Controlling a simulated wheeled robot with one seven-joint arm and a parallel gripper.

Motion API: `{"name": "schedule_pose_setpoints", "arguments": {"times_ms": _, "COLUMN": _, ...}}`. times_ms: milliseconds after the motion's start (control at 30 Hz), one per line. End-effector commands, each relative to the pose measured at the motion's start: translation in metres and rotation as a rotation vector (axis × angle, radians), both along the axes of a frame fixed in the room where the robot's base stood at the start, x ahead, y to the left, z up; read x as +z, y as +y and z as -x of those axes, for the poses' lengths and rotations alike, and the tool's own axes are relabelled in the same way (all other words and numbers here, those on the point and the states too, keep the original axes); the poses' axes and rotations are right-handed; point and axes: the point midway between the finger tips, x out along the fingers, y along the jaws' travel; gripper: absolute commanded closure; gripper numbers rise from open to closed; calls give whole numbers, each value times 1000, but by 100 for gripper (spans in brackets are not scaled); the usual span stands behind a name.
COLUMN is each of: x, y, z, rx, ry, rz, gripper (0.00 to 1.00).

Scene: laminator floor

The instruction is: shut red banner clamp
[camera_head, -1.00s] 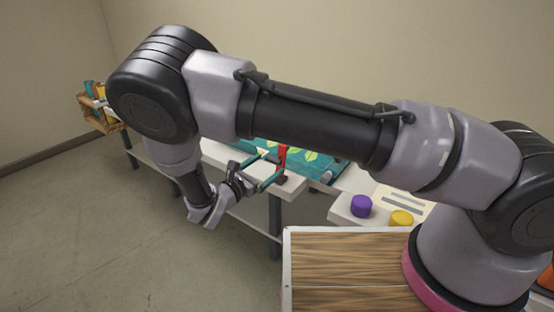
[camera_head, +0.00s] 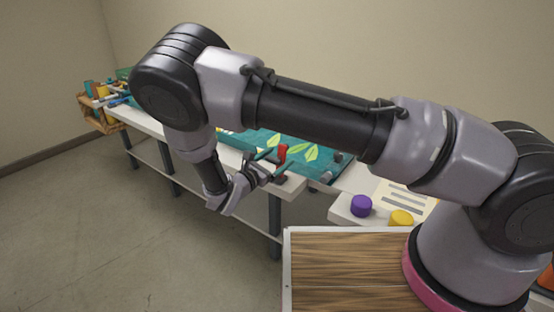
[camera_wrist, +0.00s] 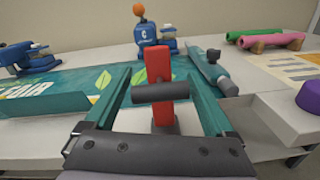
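The red banner clamp's lever (camera_wrist: 158,62) stands roughly upright in the wrist view, with a dark grey crossbar (camera_wrist: 160,93) across it. The lever also shows in the head view (camera_head: 282,151) at the front edge of the bench. My gripper (camera_wrist: 160,80) is open, one teal finger on each side of the lever. In the head view my gripper (camera_head: 270,162) is at the clamp. The crossbar spans most of the gap between the fingers; I cannot tell whether it touches them. The clamp's foot is partly hidden behind my gripper.
A teal banner (camera_wrist: 80,82) with green leaves lies on the white bench. A blue device with an orange knob (camera_wrist: 139,10) stands behind the lever. A teal and grey tool (camera_wrist: 215,72) lies to the right. A purple knob (camera_head: 361,205) and a yellow knob (camera_head: 401,218) are nearby.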

Motion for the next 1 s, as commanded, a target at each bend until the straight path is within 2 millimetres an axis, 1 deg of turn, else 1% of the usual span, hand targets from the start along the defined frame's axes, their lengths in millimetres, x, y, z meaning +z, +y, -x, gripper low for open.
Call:
{"name": "schedule_pose_setpoints", "arguments": {"times_ms": 267, "x": 0, "y": -2, "z": -2, "rx": -2, "ry": 24, "rz": -15, "gripper": 100}}
{"name": "schedule_pose_setpoints", "arguments": {"times_ms": 467, "x": 2, "y": -6, "z": -7, "rx": -3, "ry": 102, "rz": -67, "gripper": 100}}
{"name": "schedule_pose_setpoints", "arguments": {"times_ms": 733, "x": 2, "y": -16, "z": -22, "rx": -4, "ry": 292, "rz": -195, "gripper": 100}}
{"name": "schedule_pose_setpoints", "arguments": {"times_ms": 1000, "x": -4, "y": -26, "z": -37, "rx": -3, "ry": 505, "rz": -339, "gripper": 100}}
